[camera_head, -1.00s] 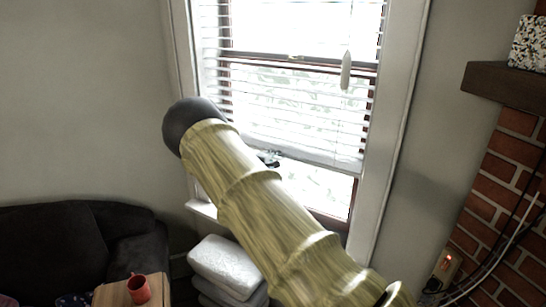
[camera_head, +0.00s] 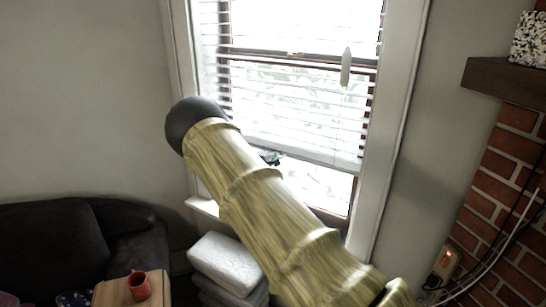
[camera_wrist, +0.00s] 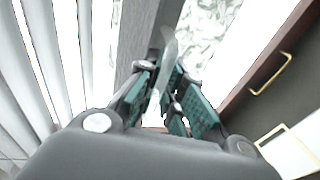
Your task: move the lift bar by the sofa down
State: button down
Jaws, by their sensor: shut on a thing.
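A white slatted blind (camera_head: 285,115) covers most of the window, and its pale bottom lift bar (camera_head: 325,160) hangs above a strip of uncovered glass. In the wrist view the lift bar (camera_wrist: 140,38) looks like a grey band running up from the jaws, beside the slats. My gripper (camera_wrist: 170,85) has teal finger pads and is closed at this bar, with a thin pale piece standing between the fingertips. In the head view my gripper (camera_head: 270,157) shows as a small dark shape at the bar; my arm hides the bar's left part.
A dark sofa (camera_head: 60,245) stands at the lower left. A red mug (camera_head: 139,286) sits on a wooden surface beside it. White stacked cushions (camera_head: 228,262) lie below the sill. A blind cord tassel (camera_head: 346,67) hangs at right. A brick fireplace (camera_head: 490,200) stands far right.

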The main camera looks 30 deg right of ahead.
notch_tip(320, 180, down, 33)
jog(key=b, duration=1.8)
jog(key=shift+r+b, duration=0.2)
jog(key=shift+b, duration=0.15)
jog(key=c, duration=1.5)
grip_release()
jog(key=shift+a+r, duration=0.1)
jog(key=v, duration=1.2)
